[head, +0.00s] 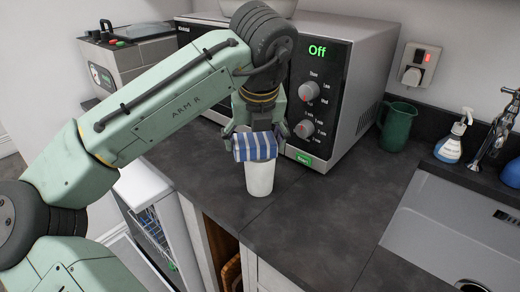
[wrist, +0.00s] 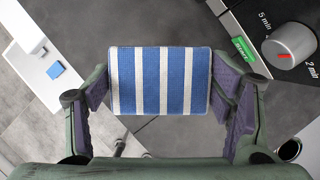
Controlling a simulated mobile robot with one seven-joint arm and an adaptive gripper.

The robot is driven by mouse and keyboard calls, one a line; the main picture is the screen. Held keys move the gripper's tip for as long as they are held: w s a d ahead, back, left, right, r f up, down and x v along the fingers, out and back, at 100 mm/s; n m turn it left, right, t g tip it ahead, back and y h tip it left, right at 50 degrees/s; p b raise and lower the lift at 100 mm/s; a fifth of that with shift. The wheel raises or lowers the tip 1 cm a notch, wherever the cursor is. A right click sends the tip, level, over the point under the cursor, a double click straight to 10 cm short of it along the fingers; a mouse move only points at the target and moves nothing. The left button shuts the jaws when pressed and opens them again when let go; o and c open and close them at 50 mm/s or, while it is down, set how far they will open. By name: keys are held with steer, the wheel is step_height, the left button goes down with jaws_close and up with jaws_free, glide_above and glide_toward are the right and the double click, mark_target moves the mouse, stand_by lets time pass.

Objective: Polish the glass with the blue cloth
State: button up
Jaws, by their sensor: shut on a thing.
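The blue cloth (head: 255,147), striped blue and white, is in my gripper (head: 256,136) above the counter in front of the microwave. In the wrist view the cloth (wrist: 158,80) spans the space between both fingers, which are shut on it. A pale, whitish tumbler (head: 260,179) stands upright on the counter directly below the cloth; it seems to be the glass. The cloth covers its top in the head view, and I cannot tell whether they touch. The tumbler is hidden in the wrist view.
The microwave (head: 345,85) stands close behind my gripper. A green jug (head: 397,127), a spray bottle (head: 452,137) and the sink (head: 455,225) are to the right. An open white appliance (head: 150,195) is below left. The front counter right of the tumbler is clear.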

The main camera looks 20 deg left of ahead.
mark_target(270, 142)
steer(key=shift+a+p, duration=0.3)
steer(key=shift+a, duration=0.15)
steer(key=shift+d+r+p, duration=0.1)
steer(key=shift+d+p, duration=0.45)
steer(key=shift+d, duration=1.6)
steer(key=shift+a+p, duration=0.8)
steer(key=shift+a, duration=1.4)
steer(key=shift+d, duration=2.2)
steer(key=shift+a, duration=2.2)
steer(key=shift+d, duration=2.2)
steer(key=shift+a, duration=0.85)
